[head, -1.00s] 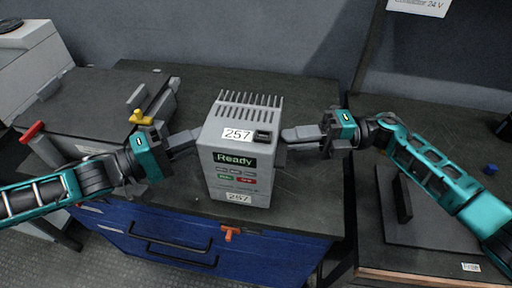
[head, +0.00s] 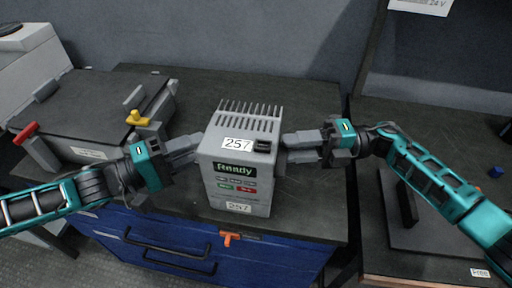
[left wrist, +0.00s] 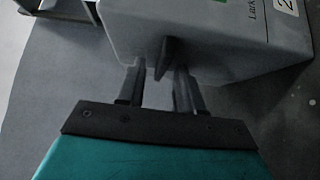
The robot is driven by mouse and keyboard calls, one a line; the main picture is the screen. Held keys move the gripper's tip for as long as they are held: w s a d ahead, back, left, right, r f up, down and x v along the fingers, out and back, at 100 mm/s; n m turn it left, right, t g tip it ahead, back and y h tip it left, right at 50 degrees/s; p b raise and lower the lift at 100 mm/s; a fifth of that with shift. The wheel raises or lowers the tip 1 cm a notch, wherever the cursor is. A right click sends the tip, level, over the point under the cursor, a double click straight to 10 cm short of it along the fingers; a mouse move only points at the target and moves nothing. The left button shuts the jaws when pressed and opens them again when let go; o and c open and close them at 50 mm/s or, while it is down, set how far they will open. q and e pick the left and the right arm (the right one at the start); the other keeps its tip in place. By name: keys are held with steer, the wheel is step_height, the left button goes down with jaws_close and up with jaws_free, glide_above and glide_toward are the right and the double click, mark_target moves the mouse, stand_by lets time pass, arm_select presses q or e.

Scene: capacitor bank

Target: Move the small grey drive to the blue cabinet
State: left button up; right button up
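The small grey drive (head: 234,178), with a "Ready" display, slotted top and "257" labels, stands upright on the dark top of the blue cabinet (head: 218,258), near its front edge. My left gripper (head: 192,150) is at the drive's left side and my right gripper (head: 290,147) at its right side. Each has its fingers apart. In the left wrist view the drive (left wrist: 215,40) fills the top right. The left gripper's fingers (left wrist: 160,85) are spread there, with a dark tab on the drive's side between them.
A second bench (head: 425,262) at right holds a flat dark plate and a small blue piece. The cabinet top behind the drive is clear.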

arm_select(q)
steer(key=v, duration=1.2)
arm_select(e)
steer(key=w+d, duration=0.1)
steer(key=d, duration=1.1)
arm_select(q)
steer(key=shift+f, duration=0.1)
